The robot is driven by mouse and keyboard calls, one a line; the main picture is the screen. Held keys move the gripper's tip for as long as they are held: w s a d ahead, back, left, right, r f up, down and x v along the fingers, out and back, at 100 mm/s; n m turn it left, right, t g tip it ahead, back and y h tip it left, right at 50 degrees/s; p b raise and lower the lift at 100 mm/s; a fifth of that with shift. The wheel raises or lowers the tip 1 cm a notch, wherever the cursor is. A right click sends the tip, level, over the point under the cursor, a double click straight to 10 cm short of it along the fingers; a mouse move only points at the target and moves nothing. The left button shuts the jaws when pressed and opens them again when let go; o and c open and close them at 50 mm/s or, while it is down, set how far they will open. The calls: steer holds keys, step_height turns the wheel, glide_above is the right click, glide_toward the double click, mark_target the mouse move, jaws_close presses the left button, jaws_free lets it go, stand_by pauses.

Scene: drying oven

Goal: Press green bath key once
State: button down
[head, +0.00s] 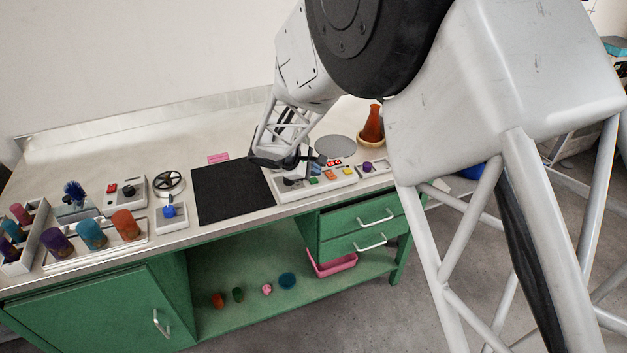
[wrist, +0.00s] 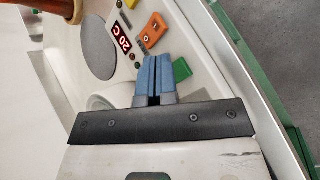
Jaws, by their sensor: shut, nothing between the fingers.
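The green key (head: 314,180) sits at the left of the key row on the white control panel in the head view. In the wrist view the green key (wrist: 182,70) lies just right of my blue fingertips. My gripper (wrist: 155,72) is shut and empty, its tips over the panel beside the green key. Whether the tips touch the panel cannot be told. In the head view my gripper (head: 318,161) hangs over the panel's back side.
An orange key (wrist: 153,30) and a red display (wrist: 122,37) reading 20 C are close to the fingertips. A yellow key (head: 347,171) is farther right. A grey disc (head: 335,146) lies behind the panel. A black mat (head: 232,192) is left of it.

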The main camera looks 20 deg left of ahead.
mark_target(314, 181)
steer(key=shift+f, duration=0.85)
stand_by(1.2)
steer(key=shift+r, duration=0.85)
steer(key=shift+r, duration=0.1)
stand_by(0.3)
steer(key=shift+r, duration=2.45)
steer(key=shift+d, duration=0.1)
